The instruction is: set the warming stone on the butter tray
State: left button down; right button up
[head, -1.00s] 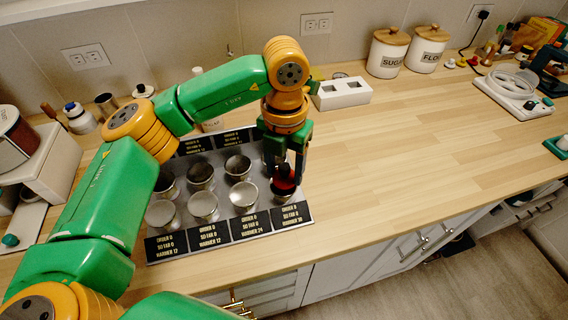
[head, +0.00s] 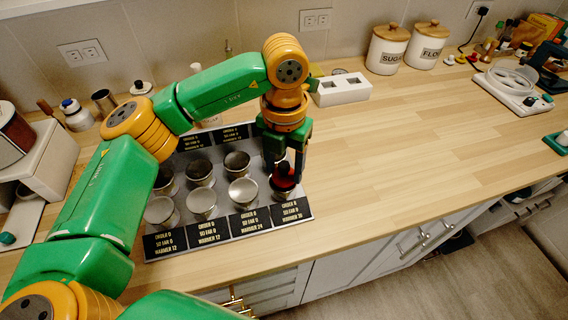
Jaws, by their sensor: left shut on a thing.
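My left gripper (head: 285,172) points down over the front right metal cup (head: 284,190) of a grey rack. It is shut on a small dark red and black piece (head: 284,170), which sits at the mouth of that cup. The fingers partly hide the piece, and I cannot tell if it touches the cup's bottom. The grey rack (head: 228,222) holds several metal cups in two rows, with black label plates along its front and back. I cannot clearly pick out a warming stone or a butter tray by look. My right gripper is not in view.
A white block with square holes (head: 342,90) stands behind the gripper. Sugar (head: 387,50) and flour (head: 428,47) canisters stand at the wall. A white appliance (head: 512,90) is at the right. The wooden counter (head: 420,140) is clear right of the rack. Small jars stand at back left.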

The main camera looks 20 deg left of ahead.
pick_arm(q)
jog(key=shift+f, duration=0.35)
jog(key=shift+c, duration=0.6)
grip_release()
jog(key=shift+r, duration=0.1)
notch_tip(320, 180, up, 7)
jog(key=shift+r+b, duration=0.1)
jog(key=shift+b, duration=0.3)
